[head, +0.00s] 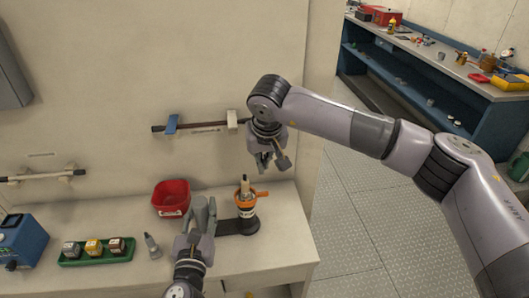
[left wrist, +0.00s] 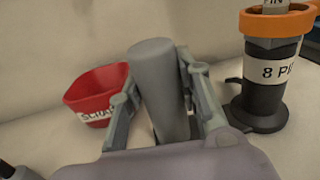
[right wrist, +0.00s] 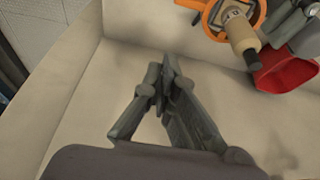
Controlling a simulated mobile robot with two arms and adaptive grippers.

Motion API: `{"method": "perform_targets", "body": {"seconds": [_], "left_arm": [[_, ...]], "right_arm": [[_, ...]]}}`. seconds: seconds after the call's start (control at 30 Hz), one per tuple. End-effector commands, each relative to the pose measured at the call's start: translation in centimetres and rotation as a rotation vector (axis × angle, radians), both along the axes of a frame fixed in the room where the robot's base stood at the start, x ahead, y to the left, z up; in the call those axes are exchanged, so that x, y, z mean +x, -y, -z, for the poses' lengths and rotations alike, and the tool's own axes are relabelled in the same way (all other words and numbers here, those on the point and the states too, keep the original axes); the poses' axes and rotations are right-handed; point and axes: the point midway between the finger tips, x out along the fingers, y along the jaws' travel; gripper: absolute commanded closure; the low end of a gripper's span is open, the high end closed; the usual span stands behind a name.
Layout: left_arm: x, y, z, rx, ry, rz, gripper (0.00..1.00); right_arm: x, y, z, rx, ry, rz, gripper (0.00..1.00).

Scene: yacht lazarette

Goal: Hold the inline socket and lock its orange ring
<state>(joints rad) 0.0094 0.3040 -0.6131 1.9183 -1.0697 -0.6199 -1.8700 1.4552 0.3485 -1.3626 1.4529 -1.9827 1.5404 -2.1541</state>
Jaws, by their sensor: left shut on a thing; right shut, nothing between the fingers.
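The inline socket (head: 246,212) stands upright on the bench, a black body with a white label reading "8 PI…" in the left wrist view (left wrist: 275,68). The orange ring (head: 246,195) sits around its top, with two side tabs in the right wrist view (right wrist: 214,18). A tan plug (right wrist: 240,32) stands up through the ring. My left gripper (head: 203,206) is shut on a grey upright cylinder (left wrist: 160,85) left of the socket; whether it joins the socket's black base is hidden. My right gripper (head: 268,163) is shut and empty, above and right of the ring, apart from it.
A red bin (head: 171,197) stands behind and left of my left gripper. A green tray (head: 97,252) with several small blocks, a grey cone-topped part (head: 152,246) and a blue box (head: 22,240) lie further left. A wall rail (head: 195,127) is behind. The bench right of the socket is clear.

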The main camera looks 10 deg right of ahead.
Motion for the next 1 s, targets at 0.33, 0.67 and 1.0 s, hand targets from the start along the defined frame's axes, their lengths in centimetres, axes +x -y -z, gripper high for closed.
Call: {"method": "perform_targets", "body": {"seconds": [0.33,0.67,1.0], "left_arm": [[0.0,0.0,0.1,0.001,-0.001,-0.001,1.0],[0.0,0.0,0.0,0.001,-0.001,0.0,1.0],[0.0,0.0,0.0,0.001,-0.001,0.0,1.0]], "right_arm": [[-1.9,0.1,2.6,0.0,0.001,-0.002,1.0],[-3.1,0.2,2.6,0.0,0.0,0.001,1.0],[-3.1,0.3,2.6,0.0,0.0,0.009,1.0]]}}
